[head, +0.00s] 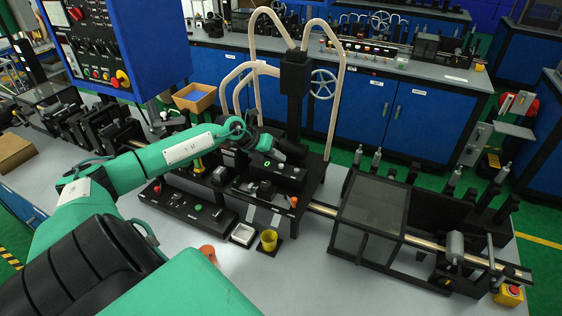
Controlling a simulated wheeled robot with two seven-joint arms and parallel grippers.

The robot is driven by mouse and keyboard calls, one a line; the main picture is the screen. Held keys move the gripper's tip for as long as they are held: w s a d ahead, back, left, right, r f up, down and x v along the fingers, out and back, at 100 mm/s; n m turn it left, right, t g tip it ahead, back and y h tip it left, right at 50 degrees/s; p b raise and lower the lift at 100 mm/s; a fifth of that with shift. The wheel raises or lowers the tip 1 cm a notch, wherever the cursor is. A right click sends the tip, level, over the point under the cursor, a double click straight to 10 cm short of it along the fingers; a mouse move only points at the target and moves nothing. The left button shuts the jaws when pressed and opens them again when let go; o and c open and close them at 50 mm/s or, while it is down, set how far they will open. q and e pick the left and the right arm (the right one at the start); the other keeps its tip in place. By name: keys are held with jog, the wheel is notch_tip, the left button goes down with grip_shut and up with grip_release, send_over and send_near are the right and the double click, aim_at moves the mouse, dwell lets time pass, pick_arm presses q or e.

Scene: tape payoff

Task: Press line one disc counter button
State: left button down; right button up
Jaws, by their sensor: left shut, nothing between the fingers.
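My left arm reaches in from the left, and its dark gripper (296,153) is at the middle of the bench, shut and empty. It is over or just behind a small black counter box (268,172) with a green lit digit (267,162). The dark gripper blends with the black parts around it, so I cannot tell whether it touches the box. I cannot make out the counter's button clearly; the gripper and wrist may hide part of the box top. My right gripper is not in view.
A black panel with buttons (192,207) lies left of the counter. Pale curved tubes (333,90) rise behind the gripper. A dark mesh guard (370,218) stands right. A blue control cabinet (135,50) overhangs upper left.

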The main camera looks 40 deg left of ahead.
pick_arm(q)
notch_tip(320, 180, up, 5)
jog(key=p, duration=0.2)
jog(key=shift+p, duration=0.35)
dwell(0.8)
